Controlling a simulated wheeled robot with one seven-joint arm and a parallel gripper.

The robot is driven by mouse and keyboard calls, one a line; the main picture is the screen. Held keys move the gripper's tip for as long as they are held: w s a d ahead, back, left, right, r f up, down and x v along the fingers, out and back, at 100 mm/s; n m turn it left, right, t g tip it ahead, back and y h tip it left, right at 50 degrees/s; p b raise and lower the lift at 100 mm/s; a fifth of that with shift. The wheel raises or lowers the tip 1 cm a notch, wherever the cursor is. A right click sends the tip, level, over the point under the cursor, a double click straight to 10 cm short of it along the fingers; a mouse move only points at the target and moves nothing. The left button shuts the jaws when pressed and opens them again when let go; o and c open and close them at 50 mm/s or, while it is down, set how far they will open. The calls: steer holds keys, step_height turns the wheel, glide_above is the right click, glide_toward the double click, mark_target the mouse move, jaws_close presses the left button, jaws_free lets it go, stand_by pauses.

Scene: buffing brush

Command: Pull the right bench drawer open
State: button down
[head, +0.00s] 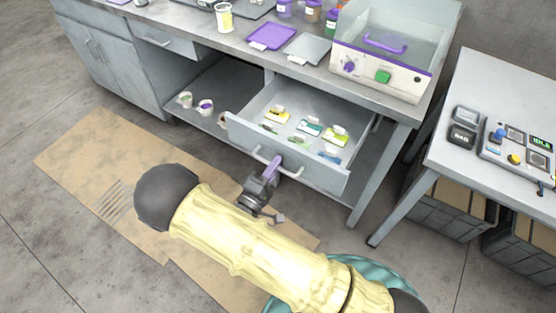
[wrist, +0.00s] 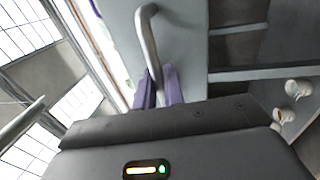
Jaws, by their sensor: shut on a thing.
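The right bench drawer (head: 330,178) is pulled out from under the bench, and its inside shows several small coloured packets (head: 308,127). Its front carries a curved metal bar handle (head: 297,181), which also shows large in the wrist view (wrist: 147,35). My gripper (head: 271,168) is at the drawer front, with its purple fingers shut on the handle. In the wrist view the purple fingers (wrist: 162,88) close around the bar from both sides. Part of the handle is hidden behind the fingers.
The bench top holds a white machine with a purple handle (head: 385,60), a purple tray (head: 272,36) and several jars. Small cups (head: 205,106) stand on the lower shelf. A side table (head: 492,90) stands to the right. Cardboard (head: 95,160) lies on the floor before the bench.

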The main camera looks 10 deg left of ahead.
steer(key=shift+d+f, duration=0.1)
steer(key=c, duration=1.6)
jaws_free()
steer(key=shift+c, duration=0.2)
steer(key=b+v, duration=0.1)
steer(key=v, duration=1.6)
steer(key=shift+s, duration=0.2)
